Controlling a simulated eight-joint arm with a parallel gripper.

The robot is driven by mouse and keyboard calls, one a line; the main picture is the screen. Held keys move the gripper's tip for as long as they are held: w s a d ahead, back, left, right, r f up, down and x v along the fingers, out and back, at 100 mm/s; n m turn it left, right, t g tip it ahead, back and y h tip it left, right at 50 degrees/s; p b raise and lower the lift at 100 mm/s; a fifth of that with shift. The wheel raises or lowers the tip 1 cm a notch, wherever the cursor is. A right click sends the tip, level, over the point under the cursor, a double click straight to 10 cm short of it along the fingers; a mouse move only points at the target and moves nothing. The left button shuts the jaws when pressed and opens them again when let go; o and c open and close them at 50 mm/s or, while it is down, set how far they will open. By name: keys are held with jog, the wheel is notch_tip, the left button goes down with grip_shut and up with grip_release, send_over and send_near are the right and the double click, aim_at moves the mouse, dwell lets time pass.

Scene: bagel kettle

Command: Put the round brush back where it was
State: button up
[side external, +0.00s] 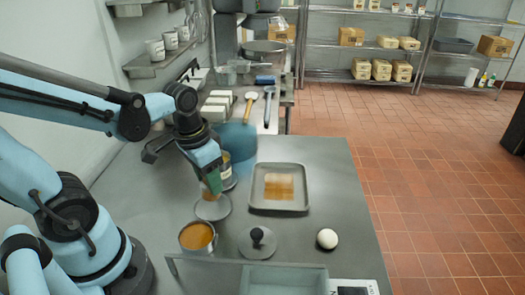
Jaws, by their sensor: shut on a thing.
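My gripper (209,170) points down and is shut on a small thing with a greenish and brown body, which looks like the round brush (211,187). It is small and blurred here, and the gripper hides its upper part. Its lower end is over a round grey saucer-like disc (213,210); I cannot tell whether it touches. A can with a pale label (227,172) stands just behind my gripper, partly hidden. An open tin of orange-brown contents (197,237) stands in front of the disc.
A grey tray (300,206) with a tan block (279,187) lies to the right. A round dark knobbed thing (257,242), a white ball (327,238) and a greenish bin (284,279) are in front. A blue pot (238,141) stands behind. The counter's right side is clear.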

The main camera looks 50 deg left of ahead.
aim_at(201, 184)
jog(key=shift+w+a+f, duration=0.1)
jog(key=shift+a+f, duration=0.15)
jog(key=shift+a, duration=0.05)
jog(key=shift+f, duration=2)
jog(key=o, duration=1.1)
jog(key=shift+f, duration=0.1)
jog(key=shift+o, duration=0.2)
jog(key=shift+s+r, duration=0.3)
jog(key=shift+r, duration=1.7)
jog(key=shift+s+r, duration=0.3)
jog(key=shift+r, duration=1.65)
jog(key=shift+s+r, duration=0.3)
jog(key=shift+r, duration=1.7)
jog(key=w+d+t, duration=0.3)
jog(key=w+t, duration=0.2)
jog(key=shift+w+d+f, duration=0.2)
jog(key=shift+d+f, duration=0.1)
jog(key=shift+f, duration=0.05)
